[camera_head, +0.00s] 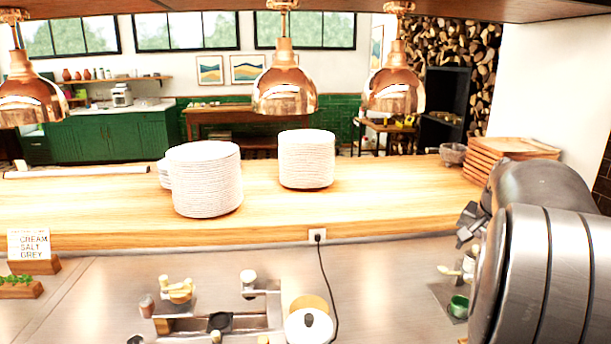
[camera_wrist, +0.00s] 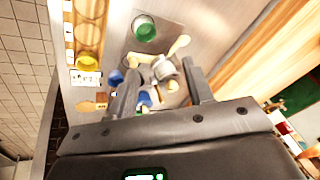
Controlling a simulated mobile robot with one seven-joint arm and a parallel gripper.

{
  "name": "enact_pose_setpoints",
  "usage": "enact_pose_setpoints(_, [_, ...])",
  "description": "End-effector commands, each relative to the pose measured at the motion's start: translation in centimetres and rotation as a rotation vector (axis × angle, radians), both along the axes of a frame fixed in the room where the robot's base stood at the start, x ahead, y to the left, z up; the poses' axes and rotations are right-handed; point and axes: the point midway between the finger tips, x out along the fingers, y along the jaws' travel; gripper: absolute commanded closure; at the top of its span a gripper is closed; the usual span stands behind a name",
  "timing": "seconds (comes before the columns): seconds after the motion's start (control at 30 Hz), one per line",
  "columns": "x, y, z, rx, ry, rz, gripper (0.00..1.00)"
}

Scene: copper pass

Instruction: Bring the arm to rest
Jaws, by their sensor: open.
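My arm (camera_head: 550,260) fills the right side of the head view, bent above the right end of the counter. My gripper (camera_wrist: 165,88) shows in the wrist view with its two dark fingers spread apart. Nothing is held between them. Beyond the fingers, a pale metal pot-like item (camera_wrist: 163,68) and small blue and wooden items lie on a grey mat, seen at a distance. The fingertips appear apart from these items. In the head view the gripper is mostly hidden or too unclear to make out.
Plate stacks (camera_head: 205,180) (camera_head: 307,160) stand on the wooden pass (camera_head: 400,205). Copper lamps (camera_head: 285,90) hang above. Wooden trays (camera_head: 510,150) are stacked near my arm. A green bowl (camera_wrist: 145,30) lies on the mat. A scale-like device (camera_head: 308,325) with a cord sits front centre.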

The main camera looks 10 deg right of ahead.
Motion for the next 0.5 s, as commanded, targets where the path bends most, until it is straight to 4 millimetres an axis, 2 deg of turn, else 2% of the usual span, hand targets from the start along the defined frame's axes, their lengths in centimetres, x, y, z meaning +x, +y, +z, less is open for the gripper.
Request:
enact_pose_setpoints(0.03, [-0.8, 2.2, 0.6, 0.003, -0.012, 0.043, 0.53])
enact_pose_setpoints(0.1, [-1.8, 5.0, 1.0, 0.001, -0.021, 0.105, 0.53])
enact_pose_setpoints(0.27, [-4.7, 11.3, 1.6, -0.015, -0.041, 0.249, 0.53])
enact_pose_setpoints(0.5, [-10.3, 19.7, 1.2, -0.075, -0.063, 0.469, 0.53])
